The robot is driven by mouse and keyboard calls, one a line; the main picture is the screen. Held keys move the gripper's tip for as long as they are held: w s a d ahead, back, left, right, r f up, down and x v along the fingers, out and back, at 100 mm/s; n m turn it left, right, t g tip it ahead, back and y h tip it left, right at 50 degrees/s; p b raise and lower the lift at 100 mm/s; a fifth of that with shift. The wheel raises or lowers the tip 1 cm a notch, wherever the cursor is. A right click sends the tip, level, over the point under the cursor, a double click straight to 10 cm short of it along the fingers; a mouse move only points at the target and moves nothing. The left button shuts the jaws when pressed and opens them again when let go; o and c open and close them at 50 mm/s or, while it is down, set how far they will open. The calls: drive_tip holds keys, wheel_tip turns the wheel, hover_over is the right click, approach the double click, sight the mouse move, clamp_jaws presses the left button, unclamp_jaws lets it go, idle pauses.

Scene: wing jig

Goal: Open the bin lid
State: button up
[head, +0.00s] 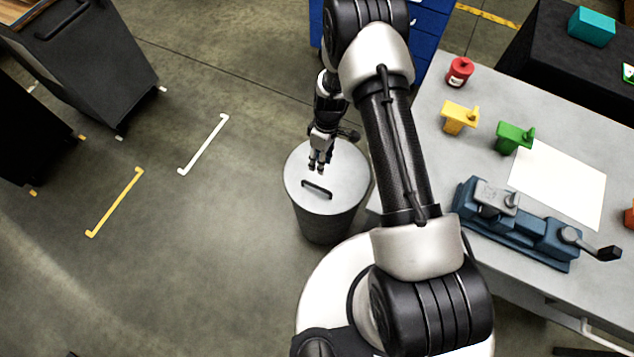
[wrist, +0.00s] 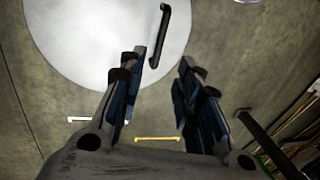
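The bin (head: 328,218) is a grey round can standing on the floor at the left of the workbench. Its lid (head: 345,180) is light grey and lies flat on top, closed, with a dark bar handle (head: 317,189) on it. The lid (wrist: 90,45) and its handle (wrist: 160,35) also show at the top of the wrist view. My gripper (head: 318,169) is above the lid, just behind the handle in the head view. In the wrist view its fingers (wrist: 160,85) are apart with nothing between them, and the handle lies beyond the fingertips.
A grey workbench (head: 440,95) at the right holds a blue vise (head: 520,225), a red can (head: 459,72), yellow and green pieces and a white sheet (head: 560,183). A dark wheeled container (head: 85,65) stands at the upper left. The floor left of the bin is clear.

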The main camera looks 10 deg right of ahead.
sight(316, 186)
drive_tip(key=f+b, duration=0.1)
drive_tip(key=f, duration=0.3)
drive_tip(key=s+a+f, duration=0.1)
drive_tip(key=f, duration=0.3)
drive_tip(key=s+f+b, duration=0.1)
drive_tip(key=f, duration=0.3)
drive_tip(key=shift+a+b, duration=0.25)
drive_tip(key=shift+b, duration=0.05)
drive_tip(key=shift+r, duration=0.1)
clamp_jaws()
